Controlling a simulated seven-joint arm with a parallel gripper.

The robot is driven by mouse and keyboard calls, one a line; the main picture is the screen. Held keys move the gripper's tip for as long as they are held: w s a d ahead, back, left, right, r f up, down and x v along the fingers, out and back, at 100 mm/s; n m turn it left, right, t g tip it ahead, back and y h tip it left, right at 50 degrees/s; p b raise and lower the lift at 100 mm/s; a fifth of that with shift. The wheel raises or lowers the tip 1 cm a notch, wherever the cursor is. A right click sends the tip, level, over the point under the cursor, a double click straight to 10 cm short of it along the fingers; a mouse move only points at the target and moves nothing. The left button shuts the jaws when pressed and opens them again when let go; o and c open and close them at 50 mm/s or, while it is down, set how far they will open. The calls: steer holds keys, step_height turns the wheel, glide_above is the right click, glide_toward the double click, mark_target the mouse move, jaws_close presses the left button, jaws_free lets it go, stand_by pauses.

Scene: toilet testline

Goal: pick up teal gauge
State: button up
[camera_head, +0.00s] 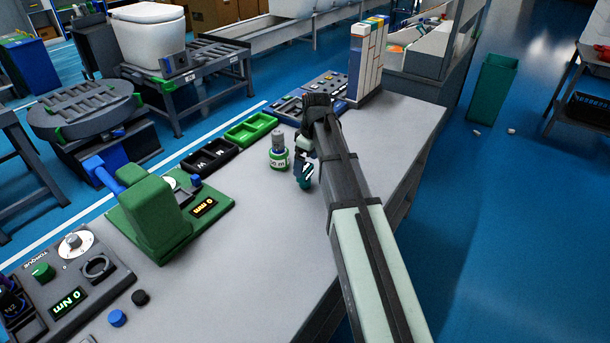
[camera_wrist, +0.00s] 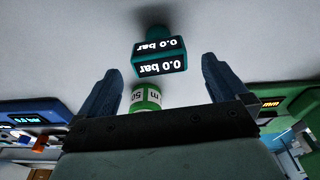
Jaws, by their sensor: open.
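The teal gauge (camera_wrist: 158,54) shows in the wrist view with a dark display reading 0.0 bar on two faces. It lies between and slightly beyond the tips of my gripper (camera_wrist: 163,72), whose two fingers are spread apart, with nothing visibly clamped. In the head view the gauge (camera_head: 305,173) is small and teal, just below my gripper (camera_head: 303,152) over the grey bench; the arm partly hides this area. I cannot tell whether the fingers touch the gauge.
A green-and-white labelled cylinder (camera_head: 279,158) stands close left of my gripper. Green and black trays (camera_head: 251,130) and a panel (camera_head: 320,90) lie behind. A green press-like device (camera_head: 155,215) stands left.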

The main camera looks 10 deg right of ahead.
mark_target(304, 176)
steer(key=shift+w+a+f, duration=0.1)
steer(key=shift+f, duration=1.1)
steer(key=shift+w+a+f, duration=0.1)
steer(key=shift+a+f, duration=0.05)
steer(key=shift+f, duration=1.05)
steer(key=shift+w+a+f, duration=0.1)
steer(key=shift+f, duration=1.1)
steer(key=shift+c, duration=0.4)
steer(key=c, duration=1)
steer(key=shift+r, duration=0.15)
